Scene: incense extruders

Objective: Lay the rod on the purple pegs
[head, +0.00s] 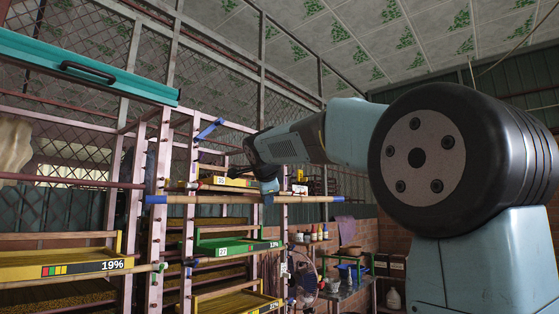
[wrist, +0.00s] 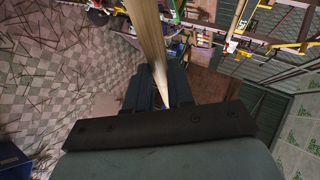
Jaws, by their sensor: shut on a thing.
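The rod (head: 225,199) is long, pale wood with blue ends, and lies level across the front of the rack in the head view. My gripper (head: 268,188) is shut on it, right of its middle. In the wrist view the rod (wrist: 151,40) runs up and away from between the dark fingers of my gripper (wrist: 158,88). A blue-violet piece (head: 210,129) sticks out from a rack post above the rod. I cannot tell whether it is one of the purple pegs, and no clear pair of them is discernible. Whether the rod touches the posts behind it is unclear.
The pinkish metal rack (head: 158,228) holds a yellow tray marked 19% (head: 60,265) and a green tray (head: 232,247). A teal beam (head: 85,66) spans the upper left. A fan (head: 305,277) and a table (head: 345,277) stand beyond. Open tiled floor (wrist: 70,85) shows in the wrist view.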

